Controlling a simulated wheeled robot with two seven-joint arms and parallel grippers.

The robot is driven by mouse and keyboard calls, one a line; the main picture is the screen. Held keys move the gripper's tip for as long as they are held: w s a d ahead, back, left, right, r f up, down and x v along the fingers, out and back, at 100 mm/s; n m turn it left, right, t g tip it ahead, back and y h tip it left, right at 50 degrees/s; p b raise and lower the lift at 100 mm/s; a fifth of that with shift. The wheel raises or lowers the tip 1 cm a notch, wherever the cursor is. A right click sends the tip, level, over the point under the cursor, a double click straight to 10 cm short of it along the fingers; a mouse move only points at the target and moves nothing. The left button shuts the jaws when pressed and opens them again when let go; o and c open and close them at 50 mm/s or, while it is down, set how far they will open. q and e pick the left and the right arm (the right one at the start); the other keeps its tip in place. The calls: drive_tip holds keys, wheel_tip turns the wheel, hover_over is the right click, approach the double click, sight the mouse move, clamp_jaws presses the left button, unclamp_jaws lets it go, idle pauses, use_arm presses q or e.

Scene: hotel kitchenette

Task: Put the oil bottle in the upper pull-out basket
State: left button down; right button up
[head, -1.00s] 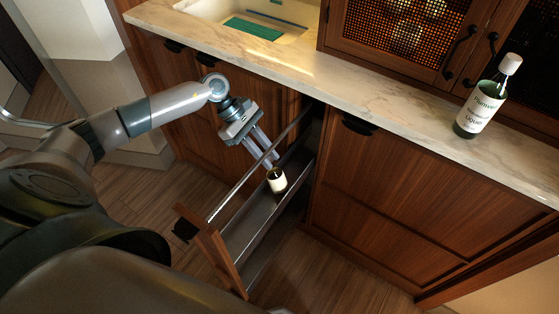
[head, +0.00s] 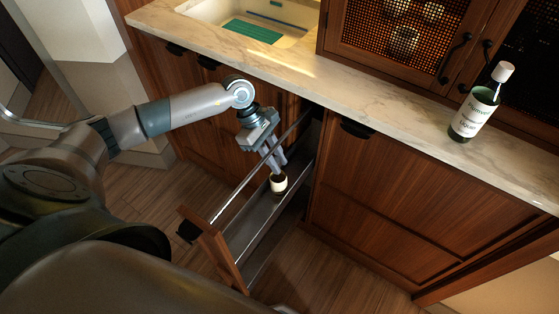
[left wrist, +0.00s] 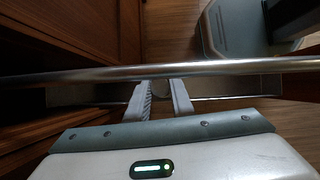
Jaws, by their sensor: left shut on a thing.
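The oil bottle, a small dark bottle with a cream label (head: 278,183), is at the pull-out unit, within the outline of its upper basket (head: 240,238). My left gripper (head: 277,162) points down over the basket and is shut on the bottle's top end. The fingers hide that end. I cannot tell whether the bottle's base touches the basket floor. In the left wrist view the fingers (left wrist: 160,98) reach past a metal rail (left wrist: 215,70), which hides most of what lies between them. My right gripper is not in view.
The basket's side rail (head: 238,184) runs close beside my left gripper. The wooden drawer front (head: 217,250) is pulled out from the cabinet. A green bottle with a white cap (head: 475,112) stands on the marble counter (head: 385,110). A sink is at the back.

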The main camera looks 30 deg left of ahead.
use_arm(q)
drive_tip(key=shift+d+r+y, duration=0.25)
drive_tip(key=shift+d+y, duration=0.15)
drive_tip(key=shift+d, duration=0.1)
drive_tip(key=shift+f+p, duration=0.55)
drive_tip(key=shift+f, duration=0.4)
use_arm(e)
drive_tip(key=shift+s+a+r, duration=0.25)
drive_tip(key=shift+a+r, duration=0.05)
use_arm(q)
drive_tip(key=shift+f, duration=0.15)
drive_tip(key=c, duration=1.5)
unclamp_jaws()
drive_tip(key=shift+c, duration=0.2)
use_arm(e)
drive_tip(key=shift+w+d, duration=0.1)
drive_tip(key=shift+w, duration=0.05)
use_arm(q)
drive_tip(key=shift+r, duration=0.25)
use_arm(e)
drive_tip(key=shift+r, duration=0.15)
